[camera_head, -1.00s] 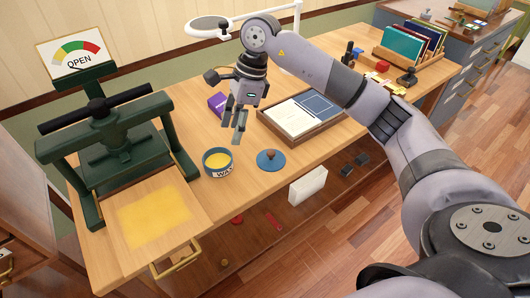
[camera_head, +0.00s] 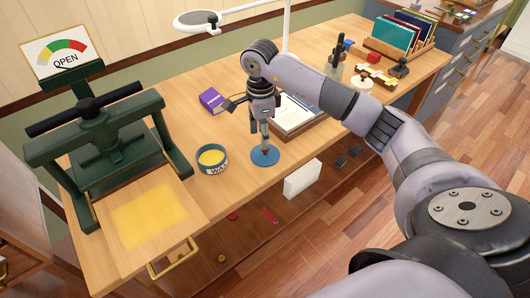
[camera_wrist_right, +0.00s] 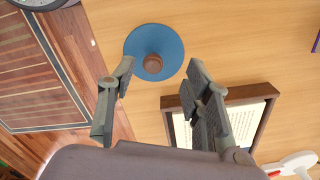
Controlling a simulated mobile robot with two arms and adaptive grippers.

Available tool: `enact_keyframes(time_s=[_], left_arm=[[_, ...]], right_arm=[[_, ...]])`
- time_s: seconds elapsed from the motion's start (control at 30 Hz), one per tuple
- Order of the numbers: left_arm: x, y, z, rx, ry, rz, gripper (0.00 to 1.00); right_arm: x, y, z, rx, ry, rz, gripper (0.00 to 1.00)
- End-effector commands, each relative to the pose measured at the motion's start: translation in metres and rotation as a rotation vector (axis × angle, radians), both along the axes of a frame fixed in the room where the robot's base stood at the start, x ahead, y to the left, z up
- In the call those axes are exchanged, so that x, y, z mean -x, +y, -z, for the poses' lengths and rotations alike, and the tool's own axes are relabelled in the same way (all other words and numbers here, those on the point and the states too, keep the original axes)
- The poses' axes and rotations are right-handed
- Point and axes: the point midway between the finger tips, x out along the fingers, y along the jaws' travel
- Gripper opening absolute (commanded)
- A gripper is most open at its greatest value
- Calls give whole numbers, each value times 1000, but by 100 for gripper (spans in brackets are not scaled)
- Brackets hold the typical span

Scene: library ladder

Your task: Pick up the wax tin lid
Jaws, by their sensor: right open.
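The wax tin lid is a blue disc (camera_head: 265,158) with a brown knob, lying flat on the wooden bench near its front edge. In the right wrist view the lid (camera_wrist_right: 168,46) and its knob (camera_wrist_right: 153,64) show just beyond the fingertips. My right gripper (camera_head: 266,143) is above the lid, pointing down; it is open and empty, with the fingers apart (camera_wrist_right: 163,74). Whether the fingertips reach the knob's height I cannot tell. The open blue wax tin (camera_head: 212,160), with yellow wax inside, stands to the left of the lid. My left gripper is out of view.
A green press (camera_head: 100,140) stands at the left. A framed tray with papers (camera_head: 303,117) lies right behind my gripper, and a purple box (camera_head: 212,100) stands behind the tin. A white block (camera_head: 302,180) is below the bench's front edge.

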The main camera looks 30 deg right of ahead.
Motion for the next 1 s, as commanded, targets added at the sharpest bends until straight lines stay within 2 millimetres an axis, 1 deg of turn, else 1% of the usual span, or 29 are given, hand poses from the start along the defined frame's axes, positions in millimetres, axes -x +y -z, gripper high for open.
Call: enact_keyframes(time_s=[0.17,0.3,0.4,0.5,0.7,1.0], left_arm=[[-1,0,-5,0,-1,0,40],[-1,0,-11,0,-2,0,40],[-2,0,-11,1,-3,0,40],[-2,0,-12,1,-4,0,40],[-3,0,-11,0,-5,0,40],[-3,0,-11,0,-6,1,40]], right_arm=[[5,-3,14,-1,3,1,45],[12,-6,36,-1,5,0,45],[10,-6,48,-2,2,1,45],[10,-6,53,-1,0,0,45],[10,-6,54,-1,-1,0,45],[10,-6,54,-1,-1,0,26]])
